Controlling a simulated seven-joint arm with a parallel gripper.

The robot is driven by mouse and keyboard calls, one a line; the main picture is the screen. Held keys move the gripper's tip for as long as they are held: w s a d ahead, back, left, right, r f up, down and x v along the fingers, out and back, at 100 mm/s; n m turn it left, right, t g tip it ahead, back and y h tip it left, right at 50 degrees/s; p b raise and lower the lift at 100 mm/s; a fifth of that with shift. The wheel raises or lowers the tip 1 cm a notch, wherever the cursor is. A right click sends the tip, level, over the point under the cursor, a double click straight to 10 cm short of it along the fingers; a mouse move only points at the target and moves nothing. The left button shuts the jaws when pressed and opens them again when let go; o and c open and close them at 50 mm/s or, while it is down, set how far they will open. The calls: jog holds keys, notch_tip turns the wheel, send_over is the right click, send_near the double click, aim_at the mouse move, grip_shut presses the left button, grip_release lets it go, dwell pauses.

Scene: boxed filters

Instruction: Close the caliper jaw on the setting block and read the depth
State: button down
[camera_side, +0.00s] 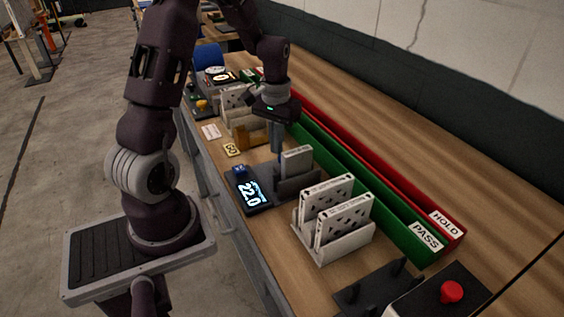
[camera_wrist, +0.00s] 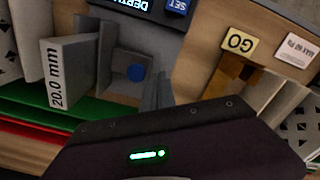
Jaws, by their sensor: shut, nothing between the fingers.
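The setting block (camera_wrist: 70,75), marked 20.0 mm, stands upright in the caliper fixture; in the side view the pale block (camera_side: 297,160) rises from the dark fixture. The caliper jaw (camera_wrist: 130,75), a grey block with a blue round spot, lies right of the setting block in the wrist view. My gripper (camera_side: 277,150) points down, shut and empty. In the wrist view its fingertips (camera_wrist: 157,88) are just right of the jaw; contact is unclear.
White filter boxes (camera_side: 335,205) stand in a front rack; more stand farther back. Green PASS (camera_side: 424,238) and red HOLD (camera_side: 446,224) troughs run along the back. A GO card (camera_side: 232,150) lies near the fixture. A red button (camera_side: 452,291) is at front right.

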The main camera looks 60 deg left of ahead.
notch_tip(320, 180, up, 6)
jog(key=shift+f, duration=0.1)
dwell(0.4)
jog(key=s+d+r+m+t, duration=0.2)
jog(key=d+r, duration=0.6)
jog(key=s+d+r+m+t, duration=0.1)
jog(key=s+d+r+m, duration=0.1)
jog(key=s+d, duration=0.4)
jog(key=s+d+r+m+t, duration=0.2)
jog(key=s+d, duration=0.4)
jog(key=s, duration=0.1)
jog(key=shift+s+r+t, duration=0.25)
jog(key=shift+r+t, duration=0.05)
jog(key=shift+r, duration=0.1)
